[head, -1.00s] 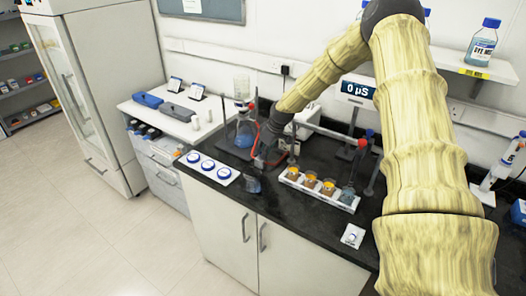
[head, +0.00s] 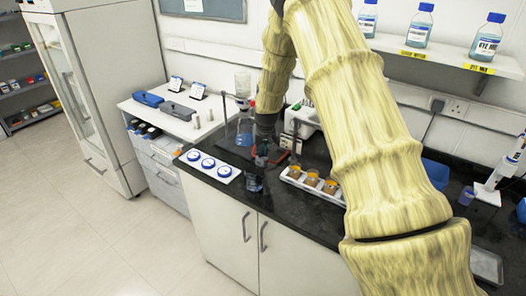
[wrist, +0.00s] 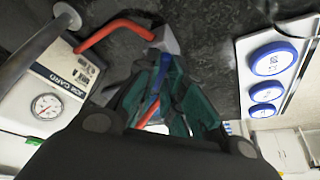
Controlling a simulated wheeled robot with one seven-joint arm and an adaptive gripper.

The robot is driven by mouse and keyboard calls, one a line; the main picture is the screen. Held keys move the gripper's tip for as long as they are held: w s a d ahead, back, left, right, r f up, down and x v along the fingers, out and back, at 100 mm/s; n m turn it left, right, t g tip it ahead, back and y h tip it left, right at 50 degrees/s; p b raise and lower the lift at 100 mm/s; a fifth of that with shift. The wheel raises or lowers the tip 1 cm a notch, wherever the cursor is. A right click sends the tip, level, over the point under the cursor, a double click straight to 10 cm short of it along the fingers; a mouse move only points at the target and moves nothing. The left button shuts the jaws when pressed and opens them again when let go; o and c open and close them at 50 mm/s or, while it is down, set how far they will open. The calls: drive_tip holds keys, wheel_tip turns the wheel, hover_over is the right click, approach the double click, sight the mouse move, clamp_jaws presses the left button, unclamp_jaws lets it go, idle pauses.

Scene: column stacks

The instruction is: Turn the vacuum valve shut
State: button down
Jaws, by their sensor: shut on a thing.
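The vacuum valve appears in the wrist view as a grey block (wrist: 164,40) with a blue lever (wrist: 161,72) and red hose attached. My gripper (wrist: 167,88) has dark green fingers on both sides of the blue lever and is shut on it. Part of the lever is hidden between the fingers. A pump-like box with a round gauge (wrist: 46,106) and a job card stands left of the fingers. In the head view my gripper (head: 263,155) points down over the black bench; the valve is too small and covered to make out there.
A white panel with blue-rimmed discs (head: 208,165) lies left of my gripper. A small clear vessel (head: 254,183) stands at the bench's front edge. A rack of amber-topped cups (head: 312,180) is on the right, and a flask (head: 245,130) stands behind.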

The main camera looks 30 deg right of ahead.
drive_tip(key=m, duration=0.2)
drive_tip(key=m+g+h, duration=0.1)
drive_tip(key=m, duration=0.1)
drive_tip(key=shift+w+a+r+b, duration=0.1)
drive_tip(key=shift+w+a+b, duration=0.1)
drive_tip(key=shift+b, duration=0.2)
drive_tip(key=shift+w+a+m+g+h+b, duration=0.1)
drive_tip(key=shift+m+g+h+b, duration=0.2)
drive_tip(key=shift+m, duration=0.9)
drive_tip(key=shift+w+m+g+h+b, duration=0.1)
drive_tip(key=shift+m+g+h, duration=0.3)
drive_tip(key=shift+m, duration=0.8)
drive_tip(key=c, duration=1.5)
unclamp_jaws()
drive_tip(key=v, duration=1.2)
